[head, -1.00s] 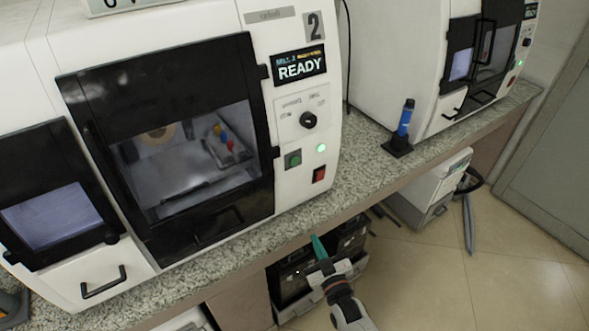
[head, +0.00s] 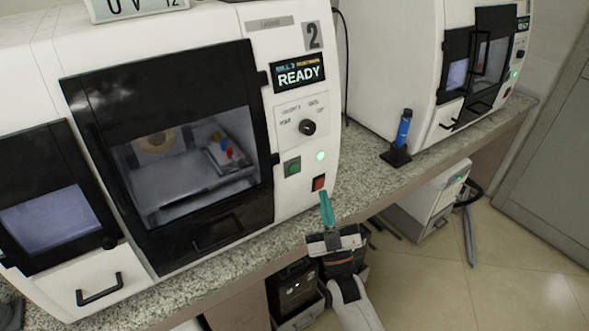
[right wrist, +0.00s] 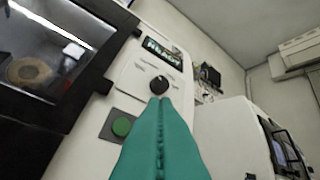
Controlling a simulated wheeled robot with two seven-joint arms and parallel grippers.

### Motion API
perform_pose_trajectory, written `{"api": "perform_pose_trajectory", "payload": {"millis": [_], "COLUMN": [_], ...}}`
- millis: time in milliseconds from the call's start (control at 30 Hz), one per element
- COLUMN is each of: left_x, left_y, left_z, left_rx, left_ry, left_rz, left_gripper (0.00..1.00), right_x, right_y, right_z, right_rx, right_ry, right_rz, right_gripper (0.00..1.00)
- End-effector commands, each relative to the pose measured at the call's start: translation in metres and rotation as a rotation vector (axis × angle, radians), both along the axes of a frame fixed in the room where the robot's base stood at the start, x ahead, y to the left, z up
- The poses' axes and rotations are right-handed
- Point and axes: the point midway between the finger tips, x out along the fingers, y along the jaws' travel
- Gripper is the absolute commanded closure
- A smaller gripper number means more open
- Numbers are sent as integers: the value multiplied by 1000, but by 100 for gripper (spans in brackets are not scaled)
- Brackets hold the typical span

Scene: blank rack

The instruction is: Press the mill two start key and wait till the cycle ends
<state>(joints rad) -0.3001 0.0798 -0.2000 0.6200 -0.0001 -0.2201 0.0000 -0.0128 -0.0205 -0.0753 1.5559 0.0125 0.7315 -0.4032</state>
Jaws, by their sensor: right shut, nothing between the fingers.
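Mill two (head: 257,25) is the white machine with a "2" label, and its display (head: 298,72) reads READY. The green key shows in the right wrist view (right wrist: 122,126) to the left of the fingers. My right gripper (head: 325,196) has teal fingers, shut and empty, pointing up in front of the panel's lower right. It looks apart from the key. My left gripper is out of view.
The mill's dark door (head: 165,140) is closed, with colored pieces visible inside. A granite counter (head: 362,172) runs along the front. A blue bottle (head: 404,128) in a black stand and another white machine (head: 395,50) stand to the right. Tiled floor lies below.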

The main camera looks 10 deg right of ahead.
Motion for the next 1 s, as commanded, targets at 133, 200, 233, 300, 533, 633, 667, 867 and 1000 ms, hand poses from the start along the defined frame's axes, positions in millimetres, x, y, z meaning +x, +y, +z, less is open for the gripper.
{"api": "perform_pose_trajectory", "payload": {"millis": [133, 200, 233, 300, 533, 633, 667, 867, 1000], "left_x": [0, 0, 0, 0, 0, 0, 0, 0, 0], "left_y": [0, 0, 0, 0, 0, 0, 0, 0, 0], "left_z": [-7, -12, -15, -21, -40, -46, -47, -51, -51], "left_rx": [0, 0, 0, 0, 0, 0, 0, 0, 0], "left_ry": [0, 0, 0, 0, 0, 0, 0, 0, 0], "left_rz": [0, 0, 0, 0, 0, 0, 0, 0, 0], "left_gripper": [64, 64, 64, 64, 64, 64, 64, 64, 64], "right_x": [10, 18, 21, 31, 61, 71, 73, 81, 82], "right_y": [4, 7, 8, 12, 22, 26, 27, 30, 30], "right_z": [-3, -3, -4, -5, -7, -7, -7, -5, -5], "right_rx": [1, 0, 0, 1, 1, 1, 1, 0, 0], "right_ry": [-1, -2, -2, -2, -1, -1, 0, 1, 1], "right_rz": [1, 1, 1, 0, 1, 1, 1, 0, 0], "right_gripper": [100, 100, 100, 100, 100, 100, 100, 100, 100]}}
